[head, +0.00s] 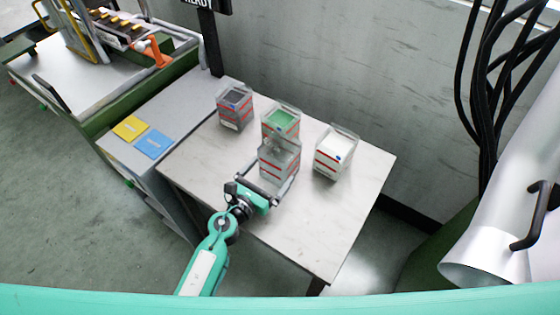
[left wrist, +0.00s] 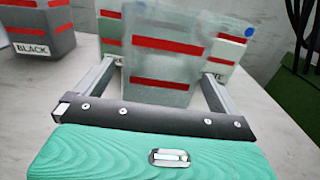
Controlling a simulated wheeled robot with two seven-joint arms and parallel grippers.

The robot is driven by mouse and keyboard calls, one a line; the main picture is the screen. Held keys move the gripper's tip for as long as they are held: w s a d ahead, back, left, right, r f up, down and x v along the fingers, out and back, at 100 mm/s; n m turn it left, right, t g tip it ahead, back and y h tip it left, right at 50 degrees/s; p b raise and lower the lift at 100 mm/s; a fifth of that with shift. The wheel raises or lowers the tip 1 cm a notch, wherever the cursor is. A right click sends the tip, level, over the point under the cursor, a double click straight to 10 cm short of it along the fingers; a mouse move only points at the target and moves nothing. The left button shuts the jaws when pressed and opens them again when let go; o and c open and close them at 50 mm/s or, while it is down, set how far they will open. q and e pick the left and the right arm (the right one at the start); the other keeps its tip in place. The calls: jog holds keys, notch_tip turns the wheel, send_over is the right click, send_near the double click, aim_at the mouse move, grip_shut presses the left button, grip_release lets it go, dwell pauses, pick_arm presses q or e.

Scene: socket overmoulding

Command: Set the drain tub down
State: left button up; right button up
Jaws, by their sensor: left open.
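A translucent grey tub with red stripes (head: 279,163), which I take to be the drain tub, stands upright on the pale table (head: 340,225), nearest my left arm. It also shows in the left wrist view (left wrist: 165,62). My left gripper (head: 275,180) is open, with one finger on each side of this tub. In the left wrist view, small gaps seem to show between the fingers and its walls. Whether they touch it lower down, I cannot tell. My right gripper is not in view.
A tub with green contents (head: 283,121) stands close behind. A tub with dark contents, marked BLACK (left wrist: 38,28), is at left; a tub with white contents (head: 335,152) is at right. Yellow (head: 130,128) and blue (head: 152,145) cards lie left. The table's front right is clear.

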aim_at(288, 137)
pick_arm(q)
jog(key=shift+w+d, duration=0.15)
jog(key=shift+w, duration=0.05)
jog(key=shift+w+d, duration=0.2)
jog(key=shift+w, duration=0.1)
jog(key=x, duration=0.3)
jog(key=shift+w+d+f, duration=0.1)
jog(key=shift+w+d, duration=0.05)
jog(key=shift+w, duration=0.1)
jog(key=shift+w+d, duration=0.25)
jog(key=shift+w, duration=0.05)
jog(key=c, duration=1)
jog(key=shift+o, duration=0.2)
jog(key=shift+r+p, duration=0.35)
jog(key=shift+p, duration=0.15)
notch_tip(288, 137, up, 6)
jog(key=p, duration=0.5)
jog(key=shift+f, duration=0.2)
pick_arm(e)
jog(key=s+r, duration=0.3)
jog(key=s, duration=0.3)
pick_arm(q)
notch_tip(288, 137, up, 14)
jog(key=p, duration=1.4)
jog(key=shift+f, duration=0.15)
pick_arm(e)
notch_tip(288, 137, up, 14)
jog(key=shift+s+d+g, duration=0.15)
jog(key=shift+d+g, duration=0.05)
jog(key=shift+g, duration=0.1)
